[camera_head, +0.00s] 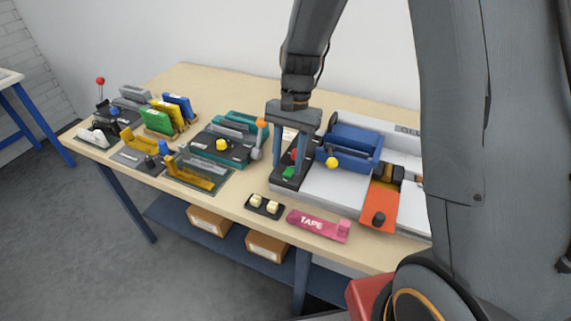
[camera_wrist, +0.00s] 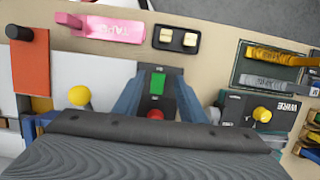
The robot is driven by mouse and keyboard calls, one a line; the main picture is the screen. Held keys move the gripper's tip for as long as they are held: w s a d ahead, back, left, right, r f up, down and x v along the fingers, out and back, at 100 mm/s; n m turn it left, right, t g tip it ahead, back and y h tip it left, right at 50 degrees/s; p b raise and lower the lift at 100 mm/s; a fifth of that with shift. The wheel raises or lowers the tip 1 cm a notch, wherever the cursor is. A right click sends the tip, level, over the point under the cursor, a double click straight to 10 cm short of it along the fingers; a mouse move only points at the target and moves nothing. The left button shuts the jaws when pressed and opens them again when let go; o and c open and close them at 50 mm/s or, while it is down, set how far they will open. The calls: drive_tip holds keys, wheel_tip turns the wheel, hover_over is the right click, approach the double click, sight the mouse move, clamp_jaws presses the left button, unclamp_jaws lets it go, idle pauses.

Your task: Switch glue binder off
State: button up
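The glue binder (camera_head: 335,187) is a white and grey machine on the right of the table in the head view, with a blue clamp (camera_head: 352,145), a yellow knob and an orange block. Its dark control panel (camera_head: 282,184) at its left edge carries a green button (camera_head: 288,172) and a red button (camera_head: 294,155). The wrist view shows the green button (camera_wrist: 157,82) and the red button (camera_wrist: 155,114) nearer the gripper body. My gripper (camera_head: 289,166) is over this panel, fingers apart and empty. In the wrist view the fingers (camera_wrist: 159,88) flank the buttons; contact cannot be told.
A pink tape dispenser (camera_head: 318,225) and a small dark two-switch plate (camera_head: 265,206) lie at the table's front edge. A wire binder (camera_head: 214,150) with a yellow knob stands left of the glue binder. Several other presses and colored holders fill the left end.

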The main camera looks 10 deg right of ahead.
sight(290, 169)
drive_tip(key=b+v, duration=0.1)
drive_tip(key=v, duration=0.5)
drive_tip(key=shift+r, duration=0.1)
